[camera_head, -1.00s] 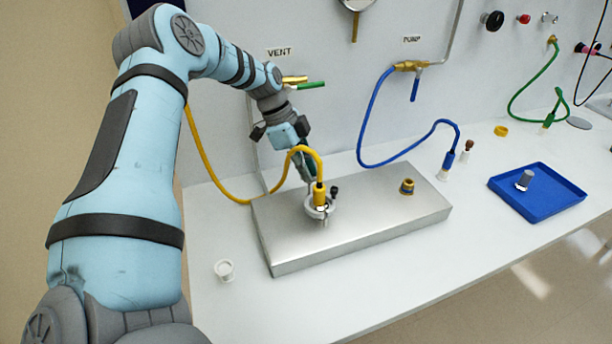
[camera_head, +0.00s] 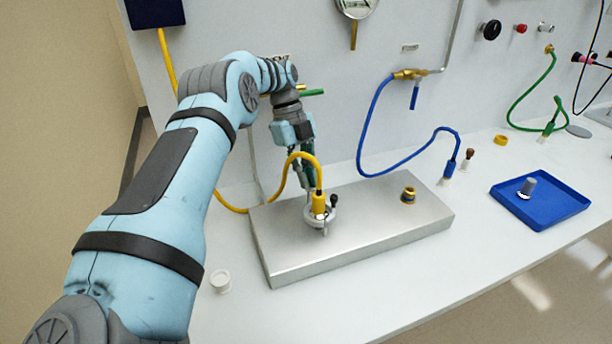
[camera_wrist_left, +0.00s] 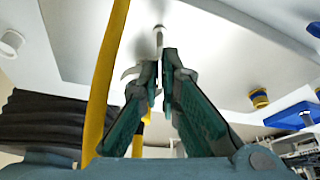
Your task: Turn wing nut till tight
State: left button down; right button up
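A pale clamp ring (camera_head: 331,216) sits around the base of the yellow hose's fitting (camera_head: 319,203) on the steel block (camera_head: 378,228). A small dark knob (camera_head: 334,200) stands at its right side; I cannot tell whether it is the wing nut. My left gripper (camera_head: 308,196) points down just behind the fitting, close to the clamp. The fingers hide part of the clamp, and contact cannot be told. My right gripper is not in view.
The yellow hose (camera_wrist_left: 106,75) loops right beside the left gripper. A brass fitting (camera_head: 408,195) stands on the block's right. A blue tray (camera_head: 560,202) lies further right, and a white cap (camera_head: 220,281) is at front left. A blue hose (camera_head: 372,120) hangs behind.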

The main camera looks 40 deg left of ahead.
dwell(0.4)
pick_arm(q)
jog(key=c, duration=1.8)
grip_release()
